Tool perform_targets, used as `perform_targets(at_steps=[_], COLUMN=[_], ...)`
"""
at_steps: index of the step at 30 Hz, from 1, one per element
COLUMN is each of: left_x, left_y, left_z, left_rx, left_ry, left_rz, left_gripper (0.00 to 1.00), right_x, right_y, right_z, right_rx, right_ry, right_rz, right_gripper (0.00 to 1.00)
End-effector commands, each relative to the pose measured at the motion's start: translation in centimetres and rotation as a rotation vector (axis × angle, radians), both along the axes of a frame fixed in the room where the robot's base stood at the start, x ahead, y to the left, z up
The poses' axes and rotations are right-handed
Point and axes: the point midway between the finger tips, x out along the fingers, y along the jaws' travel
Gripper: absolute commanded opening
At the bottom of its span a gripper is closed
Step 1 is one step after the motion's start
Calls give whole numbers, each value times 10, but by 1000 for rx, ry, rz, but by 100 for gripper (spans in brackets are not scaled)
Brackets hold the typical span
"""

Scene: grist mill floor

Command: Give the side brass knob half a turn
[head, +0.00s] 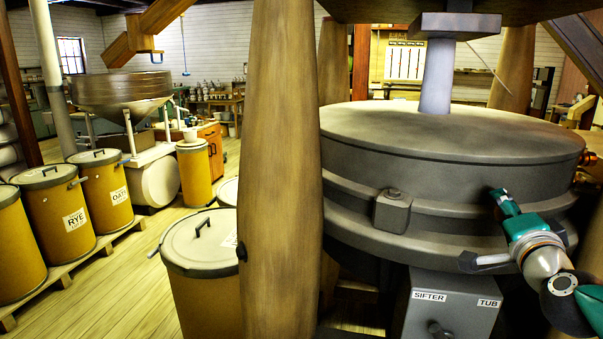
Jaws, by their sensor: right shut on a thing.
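My right arm comes in from the lower right, and my right gripper (507,205), with teal and grey parts, is at the right front of the grey millstone casing. It is shut on the side brass knob; the knob itself is mostly hidden there, so its turn cannot be read. My left gripper is not in view.
Brass fittings (585,158) show at the casing's right edge. Below the casing (430,140), a grey box (452,304) labelled SIFTER and TUB has a small dark knob. A thick wooden post (280,170) stands left of it. Lidded drums (105,190) and a hopper (123,92) stand further left.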

Motion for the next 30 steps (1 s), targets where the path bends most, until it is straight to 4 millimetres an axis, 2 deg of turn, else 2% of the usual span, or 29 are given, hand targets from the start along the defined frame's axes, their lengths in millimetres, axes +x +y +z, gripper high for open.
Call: perform_targets(at_steps=[8, 18, 30], left_x=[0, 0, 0], left_y=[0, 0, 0], left_z=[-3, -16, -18], left_rx=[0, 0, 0], left_ry=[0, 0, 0], left_rz=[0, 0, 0], left_gripper=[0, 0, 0], right_x=[0, 0, 0], right_y=[0, 0, 0], right_z=[-1, -1, -1], right_rx=[23, 197, 224], right_ry=[-6, -47, -53], right_rz=[0, 0, 0], right_gripper=[0, 0, 0])
